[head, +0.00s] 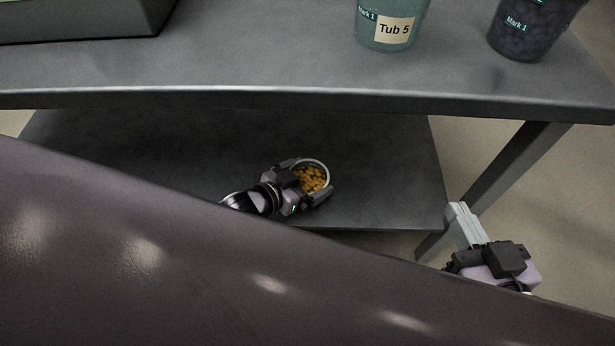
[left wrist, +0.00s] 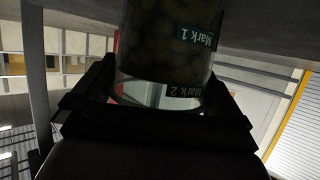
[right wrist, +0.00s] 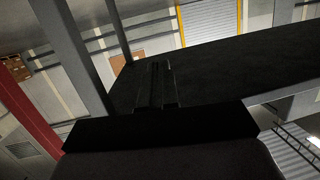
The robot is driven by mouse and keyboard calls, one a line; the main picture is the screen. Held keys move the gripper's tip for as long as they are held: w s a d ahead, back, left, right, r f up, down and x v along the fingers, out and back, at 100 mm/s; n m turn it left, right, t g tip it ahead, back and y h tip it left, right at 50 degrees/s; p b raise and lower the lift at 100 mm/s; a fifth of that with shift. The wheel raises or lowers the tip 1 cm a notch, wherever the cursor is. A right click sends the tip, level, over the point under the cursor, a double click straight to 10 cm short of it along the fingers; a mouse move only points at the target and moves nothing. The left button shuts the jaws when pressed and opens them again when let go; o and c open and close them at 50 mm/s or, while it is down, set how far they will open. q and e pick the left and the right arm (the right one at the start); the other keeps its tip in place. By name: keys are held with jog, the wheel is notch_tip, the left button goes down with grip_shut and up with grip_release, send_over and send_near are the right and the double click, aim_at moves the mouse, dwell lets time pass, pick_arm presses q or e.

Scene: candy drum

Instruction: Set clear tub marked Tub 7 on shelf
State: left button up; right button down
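A clear round tub (head: 324,166) with orange candies in it is over the lower shelf (head: 130,150) of the grey table, its open top facing up. My left gripper (head: 311,178) has a finger on each side of it, and the fingers look closed against its wall. In the left wrist view the tub (left wrist: 170,50) fills the space between the fingers (left wrist: 160,100), with Mark 1 and Mark 2 labels showing. No tub number shows on it. Whether its base touches the shelf is unclear. My right gripper (head: 458,212) is shut and empty, right of the table leg.
On the tabletop (head: 240,65) stand a teal tub labelled Tub 5 (head: 377,45) and a dark-filled tub (head: 518,45). A grey box or tray (head: 90,25) is at the left. The table leg (head: 490,180) stands near my right gripper. The lower shelf is otherwise bare where visible.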

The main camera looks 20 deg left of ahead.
pick_arm(q)
jog(key=shift+s+a+r, duration=0.1)
jog(key=shift+s+r, duration=0.1)
jog(key=shift+r, duration=0.05)
jog(key=p+v, duration=0.5)
jog(key=v, duration=0.6)
jog(key=shift+s+p, duration=0.25)
jog(key=shift+p, duration=0.1)
pick_arm(e)
jog(key=a+m+g, duration=0.1)
jog(key=a+g+y, duration=0.1)
jog(key=a, duration=0.1)
jog(key=shift+w+a+r+m, duration=0.1)
jog(key=shift+w+a+m, duration=0.15)
jog(key=shift+w+m, duration=0.15)
pick_arm(q)
jog(key=shift+r, duration=0.1)
pick_arm(e)
jog(key=shift+d, duration=0.1)
